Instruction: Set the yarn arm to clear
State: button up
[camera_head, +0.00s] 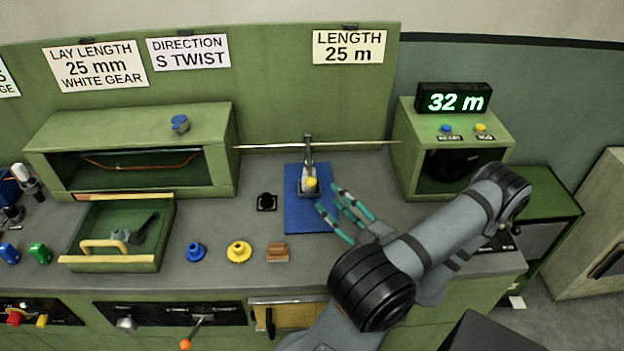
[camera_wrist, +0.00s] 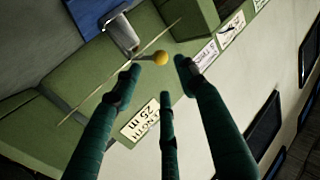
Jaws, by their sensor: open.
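A grey arm with a round yellow knob (camera_head: 311,182) stands on a blue plate (camera_head: 300,219) at the middle of the bench, on the yarn line; I take it for the yarn arm. In the wrist view the yellow knob (camera_wrist: 160,57) shows near the fingertips, with the grey arm (camera_wrist: 121,33) behind it. My gripper (camera_head: 334,200) is open, its teal fingers just right of the knob and pointing toward it. In the wrist view the fingers (camera_wrist: 159,72) are spread and hold nothing. I cannot tell which setting the arm is at.
A display reading 32 m (camera_head: 453,98) stands on a green box at right. An open drawer (camera_head: 115,262) sticks out at left. A blue spool (camera_head: 195,252), a yellow spool (camera_head: 238,251) and a brown block (camera_head: 278,252) stand at the front. A thin rod (camera_head: 265,147) crosses behind.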

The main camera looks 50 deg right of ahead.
aim_at(314, 185)
jog(key=p+x, duration=0.2)
jog(key=x, duration=0.8)
jog(key=shift+a+f, duration=0.1)
jog(key=c, duration=0.3)
grip_shut()
dwell(0.4)
